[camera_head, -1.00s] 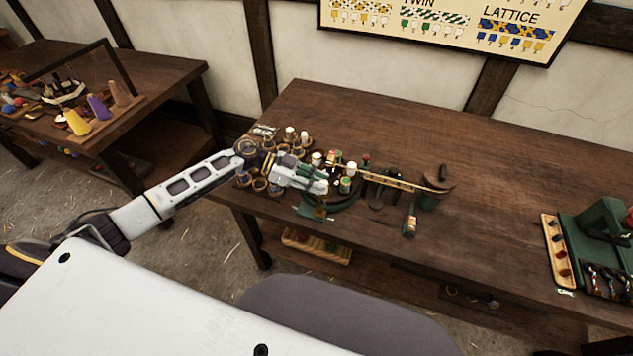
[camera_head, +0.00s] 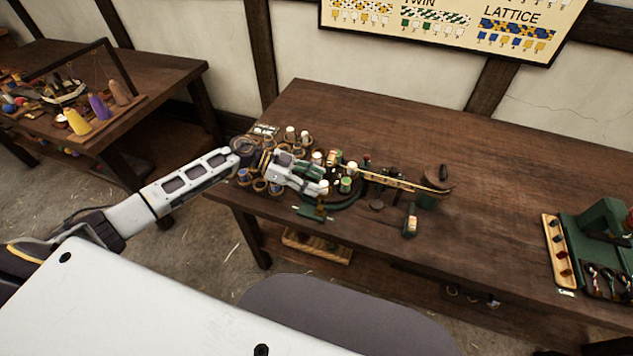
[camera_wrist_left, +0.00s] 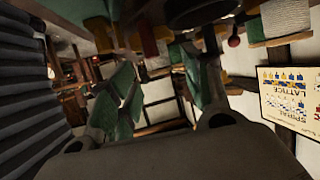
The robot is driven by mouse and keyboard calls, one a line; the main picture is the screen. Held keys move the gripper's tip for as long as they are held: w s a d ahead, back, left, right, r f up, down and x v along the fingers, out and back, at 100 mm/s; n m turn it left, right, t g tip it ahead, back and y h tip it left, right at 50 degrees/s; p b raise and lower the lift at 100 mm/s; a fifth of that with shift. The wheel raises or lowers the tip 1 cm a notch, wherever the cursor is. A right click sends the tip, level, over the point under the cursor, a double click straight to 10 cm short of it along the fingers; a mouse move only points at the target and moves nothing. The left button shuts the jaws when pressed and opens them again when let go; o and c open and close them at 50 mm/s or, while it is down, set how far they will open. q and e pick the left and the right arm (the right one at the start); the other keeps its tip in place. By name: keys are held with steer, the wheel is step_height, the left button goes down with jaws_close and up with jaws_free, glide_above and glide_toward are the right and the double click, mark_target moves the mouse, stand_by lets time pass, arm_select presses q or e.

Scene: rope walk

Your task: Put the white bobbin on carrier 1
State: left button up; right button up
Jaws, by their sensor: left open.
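My left gripper (camera_head: 312,179) is open over the left side of the round green braiding machine (camera_head: 347,203) on the middle table. A white bobbin (camera_head: 323,187) stands upright on the machine right at its fingertips, and no grip on it shows. Another white-topped bobbin (camera_head: 317,157) stands just behind the gripper. In the left wrist view, the green-padded fingers (camera_wrist_left: 160,85) are spread apart, and a white bobbin (camera_wrist_left: 287,18) shows at the upper right. Carrier numbers are too small to read. The gripper hides part of the machine. My right gripper is not in view.
White bobbins (camera_head: 290,133) stand among wooden rings at the table's back left. Green-wound bobbins (camera_head: 345,184) stand close right of the gripper. A long wooden bar (camera_head: 400,181) reaches right over the table. The table's right middle (camera_head: 500,190) is clear.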

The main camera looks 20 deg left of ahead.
arm_select(q)
steer(key=b+v, duration=0.1)
steer(key=v, duration=0.9)
steer(key=shift+a+r, duration=0.15)
steer(key=shift+a, duration=0.2)
steer(key=shift+s, duration=0.1)
